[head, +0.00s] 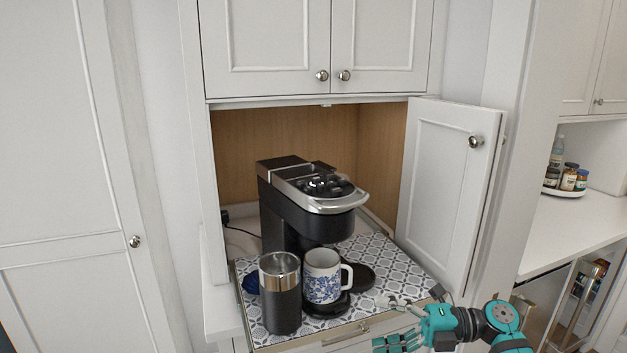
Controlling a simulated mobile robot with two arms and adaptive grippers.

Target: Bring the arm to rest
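My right arm comes in from the lower right, teal and black. Its gripper (413,296) is by the front right of the patterned tray, with its two grey fingertips apart and nothing seen between them. My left gripper is not in view. A black and silver coffee maker (285,205) stands in the open cabinet nook. A white mug with a blue floral pattern (322,277) stands upright at its front, below the spout. A dark tumbler with a silver rim (281,300) stands upright left of the mug.
The patterned tray (385,262) lies under the coffee maker and cups. An open white cabinet door (448,190) stands to the right, above and behind my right gripper. A counter (555,225) with jars (568,180) is at the far right. A closed tall door (60,180) is left.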

